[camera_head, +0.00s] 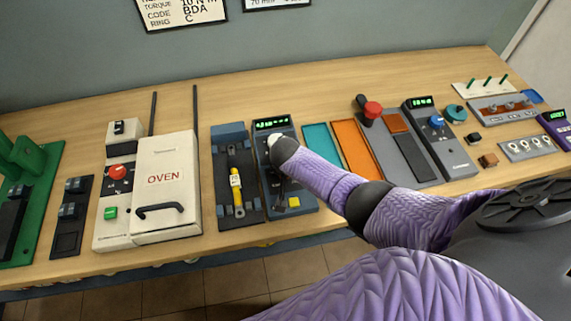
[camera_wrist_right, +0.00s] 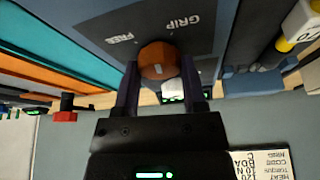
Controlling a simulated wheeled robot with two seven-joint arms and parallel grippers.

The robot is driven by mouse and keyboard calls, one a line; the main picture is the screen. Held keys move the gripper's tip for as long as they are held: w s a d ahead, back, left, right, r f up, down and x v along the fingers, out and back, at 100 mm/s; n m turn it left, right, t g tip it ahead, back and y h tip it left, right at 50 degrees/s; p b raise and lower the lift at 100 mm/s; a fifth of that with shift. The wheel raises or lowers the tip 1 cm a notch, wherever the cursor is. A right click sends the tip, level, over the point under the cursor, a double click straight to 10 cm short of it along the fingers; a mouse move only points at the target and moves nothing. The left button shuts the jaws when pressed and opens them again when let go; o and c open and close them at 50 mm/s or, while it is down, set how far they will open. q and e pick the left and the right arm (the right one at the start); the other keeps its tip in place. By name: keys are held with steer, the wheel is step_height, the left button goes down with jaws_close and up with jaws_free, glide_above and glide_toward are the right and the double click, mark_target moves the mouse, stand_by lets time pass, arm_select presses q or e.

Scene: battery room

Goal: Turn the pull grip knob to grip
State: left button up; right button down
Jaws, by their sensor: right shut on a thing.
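The pull grip knob (camera_wrist_right: 158,62) is a round orange-brown knob with a pale mark on its face. It sits on a dark panel (camera_wrist_right: 95,20) printed with the words FREE and GRIP. In the right wrist view my right gripper (camera_wrist_right: 165,75) has its two dark fingers on either side of the knob and is shut on it. I cannot tell for certain which word the mark points to. In the head view the blue-grey device (camera_head: 300,209) with a green display stands at the centre, and my right arm covers the knob. My left gripper is out of view.
A dark fixture with a yellow cylinder (camera_head: 237,195) stands just left of the device. A white oven (camera_head: 165,180) stands farther left. Teal (camera_head: 318,137) and orange (camera_head: 352,142) trays lie to the right, near a red knob (camera_head: 373,110).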

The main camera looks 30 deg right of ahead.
steer(key=shift+m+h, duration=0.3)
steer(key=shift+m, duration=0.7)
steer(key=shift+a+m+g, duration=0.1)
steer(key=shift+m+g, duration=0.3)
steer(key=shift+m, duration=0.4)
steer(key=shift+w+m+g+h+b, duration=0.1)
steer(key=shift+m+g+h+b, duration=0.45)
steer(key=shift+m, duration=0.85)
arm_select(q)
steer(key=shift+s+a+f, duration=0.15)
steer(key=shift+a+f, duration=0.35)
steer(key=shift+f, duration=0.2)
arm_select(e)
steer(key=shift+m, duration=0.3)
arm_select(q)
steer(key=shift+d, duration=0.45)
arm_select(e)
steer(key=shift+c, duration=0.7)
jaws_free()
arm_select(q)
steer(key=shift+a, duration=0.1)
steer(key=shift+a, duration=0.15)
arm_select(e)
steer(key=shift+r, duration=0.1)
